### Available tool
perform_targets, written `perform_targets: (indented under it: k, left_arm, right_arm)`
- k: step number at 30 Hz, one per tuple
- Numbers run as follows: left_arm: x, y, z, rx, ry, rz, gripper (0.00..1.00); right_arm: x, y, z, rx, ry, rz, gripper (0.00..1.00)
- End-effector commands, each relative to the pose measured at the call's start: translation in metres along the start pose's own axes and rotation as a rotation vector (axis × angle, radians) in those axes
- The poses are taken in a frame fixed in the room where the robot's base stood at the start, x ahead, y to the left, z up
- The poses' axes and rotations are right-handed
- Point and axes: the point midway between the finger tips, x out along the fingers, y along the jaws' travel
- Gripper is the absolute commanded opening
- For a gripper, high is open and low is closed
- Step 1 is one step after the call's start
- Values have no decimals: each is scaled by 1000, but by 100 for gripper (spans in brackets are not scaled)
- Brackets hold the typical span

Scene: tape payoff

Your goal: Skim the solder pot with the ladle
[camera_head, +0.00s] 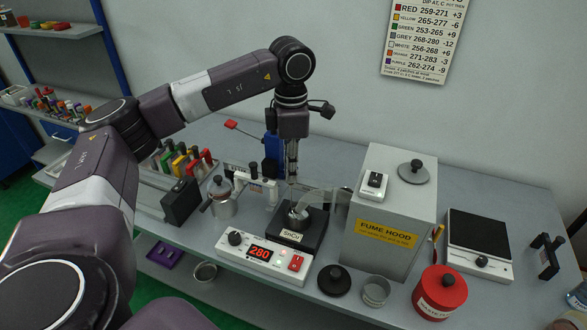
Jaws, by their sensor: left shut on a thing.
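The solder pot (291,237) is a dark square block labelled SnCu, standing behind a white control box (262,258) whose red display reads 280. My left gripper (291,160) points straight down above the pot. It is shut on a thin upright metal piece that appears to be the ladle (298,213), whose small bowl shows at the pot's mouth. I cannot tell whether the bowl touches the solder. A clear shield and a grey duct partly cover the pot's far side. My right gripper is out of view.
The grey fume hood (388,231) stands close right of the pot. A metal can (222,204) stands left. In front lie a black lid (334,280), an open metal cup (376,291) and a red waste can (440,296). A flat-topped device (478,241) sits right.

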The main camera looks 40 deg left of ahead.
Motion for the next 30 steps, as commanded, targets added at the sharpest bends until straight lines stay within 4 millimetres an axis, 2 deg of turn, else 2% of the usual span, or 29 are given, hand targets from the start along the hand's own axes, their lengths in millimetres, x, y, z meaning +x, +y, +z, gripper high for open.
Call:
perform_targets:
  k: [20, 30]
  left_arm:
    - [-1, -10, 6, 0, 0, 0, 0]
    - [-16, -9, 6, 0, -1, 0, 0]
  right_arm:
    - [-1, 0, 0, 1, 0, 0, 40]
    - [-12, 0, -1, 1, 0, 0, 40]
